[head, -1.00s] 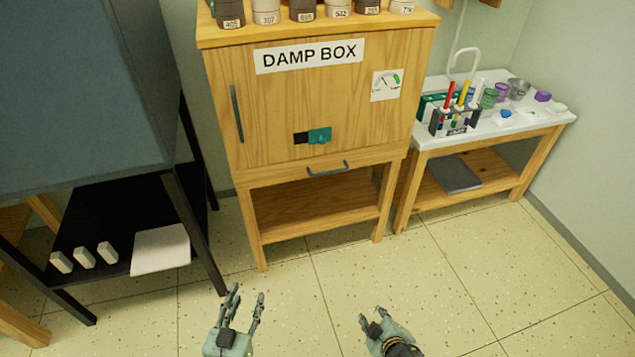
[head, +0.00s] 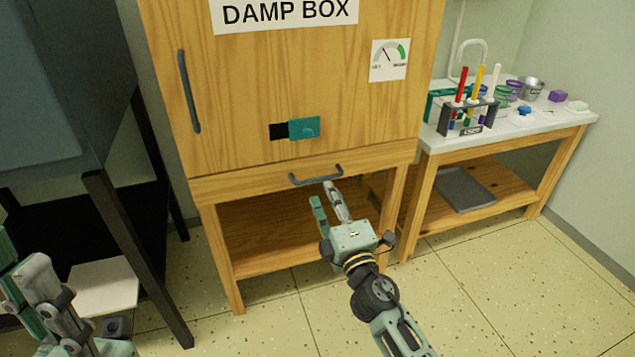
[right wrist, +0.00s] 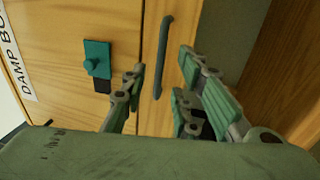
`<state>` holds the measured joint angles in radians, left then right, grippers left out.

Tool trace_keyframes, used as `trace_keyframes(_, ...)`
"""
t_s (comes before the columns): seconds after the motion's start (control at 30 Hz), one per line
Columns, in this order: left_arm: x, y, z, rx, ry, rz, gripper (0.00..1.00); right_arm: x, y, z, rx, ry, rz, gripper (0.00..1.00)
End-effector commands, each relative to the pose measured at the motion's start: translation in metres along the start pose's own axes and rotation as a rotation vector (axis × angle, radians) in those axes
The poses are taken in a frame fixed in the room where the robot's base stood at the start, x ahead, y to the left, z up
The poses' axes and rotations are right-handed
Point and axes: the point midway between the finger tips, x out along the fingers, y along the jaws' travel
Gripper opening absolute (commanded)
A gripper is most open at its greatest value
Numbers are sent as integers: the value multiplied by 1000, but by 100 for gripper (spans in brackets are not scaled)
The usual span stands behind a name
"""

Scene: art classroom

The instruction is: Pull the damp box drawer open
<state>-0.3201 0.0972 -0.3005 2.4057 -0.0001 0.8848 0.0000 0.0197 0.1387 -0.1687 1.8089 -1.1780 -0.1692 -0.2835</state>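The damp box (head: 350,100) is a wooden cabinet with a "DAMP BOX" sign. Its drawer (head: 385,157) is a shallow strip below the door and looks closed. The grey drawer handle (head: 316,175) is a bar on its front. My right gripper (head: 323,192) is open and empty, just below and in front of the handle. In the right wrist view the handle (right wrist: 163,57) runs upright in the picture, ahead of the gap between the open fingers (right wrist: 166,85). Contact cannot be told. My left gripper (head: 20,250) is open at the left edge, partly cut off.
The door has a long handle (head: 188,92) and a teal latch (head: 304,128). A dark rack (head: 145,260) stands at left. A white-topped table (head: 548,119) with tubes and pots stands at right. Below the drawer is an open shelf space.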

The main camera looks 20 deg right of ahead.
Motion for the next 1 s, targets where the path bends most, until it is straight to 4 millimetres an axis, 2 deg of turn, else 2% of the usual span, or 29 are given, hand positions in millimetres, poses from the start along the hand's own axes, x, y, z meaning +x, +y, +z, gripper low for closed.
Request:
trace_keyframes(0.2,0,0,1,0,-2,1,40,38,1,1,-1,0,1,28)
trace_keyframes(0.4,1,0,2,1,3,4,40,58,0,0,0,0,-1,28)
trace_keyframes(0.73,1,0,2,1,3,5,40,62,0,0,1,0,-2,28)
trace_keyframes(1.0,1,0,2,1,4,5,40,62,0,0,2,0,-2,5)
